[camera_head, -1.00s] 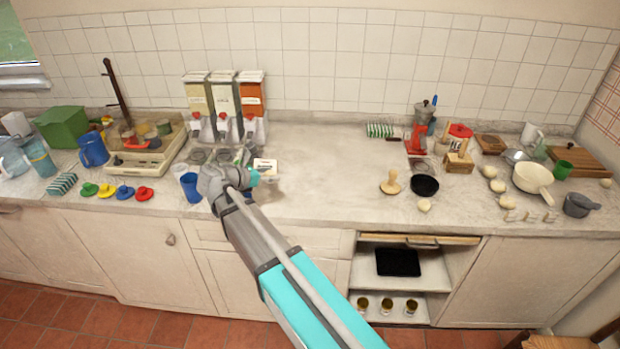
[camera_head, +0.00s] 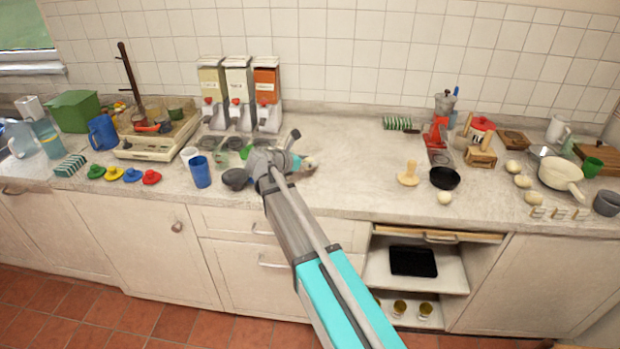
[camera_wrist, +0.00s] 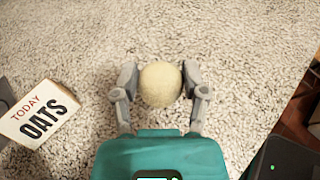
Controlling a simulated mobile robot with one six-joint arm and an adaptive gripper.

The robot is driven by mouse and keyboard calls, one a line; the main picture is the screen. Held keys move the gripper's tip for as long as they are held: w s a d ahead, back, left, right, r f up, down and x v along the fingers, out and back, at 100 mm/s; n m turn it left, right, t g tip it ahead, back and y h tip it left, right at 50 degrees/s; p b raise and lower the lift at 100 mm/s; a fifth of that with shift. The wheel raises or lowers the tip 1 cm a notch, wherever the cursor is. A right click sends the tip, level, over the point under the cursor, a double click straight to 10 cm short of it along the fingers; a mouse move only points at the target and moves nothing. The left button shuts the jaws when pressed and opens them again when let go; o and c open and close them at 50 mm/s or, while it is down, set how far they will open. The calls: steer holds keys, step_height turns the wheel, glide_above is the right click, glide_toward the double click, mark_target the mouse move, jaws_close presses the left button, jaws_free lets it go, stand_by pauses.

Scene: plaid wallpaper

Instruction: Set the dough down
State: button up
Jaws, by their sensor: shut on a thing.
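A pale round ball of dough (camera_wrist: 161,85) sits between the two grey fingers of my gripper (camera_wrist: 160,78) in the wrist view. The fingers are shut on its left and right sides. The speckled counter (camera_wrist: 230,45) lies beneath; whether the dough touches it I cannot tell. My arm hides part of the counter there.
A card reading "TODAY OATS" (camera_wrist: 38,115) stands left of my gripper. A blue cup (camera_head: 200,172) and the dispensers (camera_head: 240,95) are to the left. The counter between is clear.

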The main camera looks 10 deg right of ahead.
mark_target(312, 177)
steer(key=shift+w+d+f, duration=0.3)
steer(key=shift+f, duration=0.15)
steer(key=shift+w+d+f+b, duration=0.15)
steer(key=shift+d+f+b, duration=0.05)
steer(key=shift+f+b, duration=0.25)
steer(key=shift+w+d+f+b, duration=0.15)
steer(key=shift+f+b, duration=0.15)
steer(key=shift+b, duration=0.25)
steer(key=shift+f+b, duration=1.2)
steer(key=shift+f, duration=0.05)
steer(key=shift+f, duration=0.1)
steer(key=o, duration=1.1)
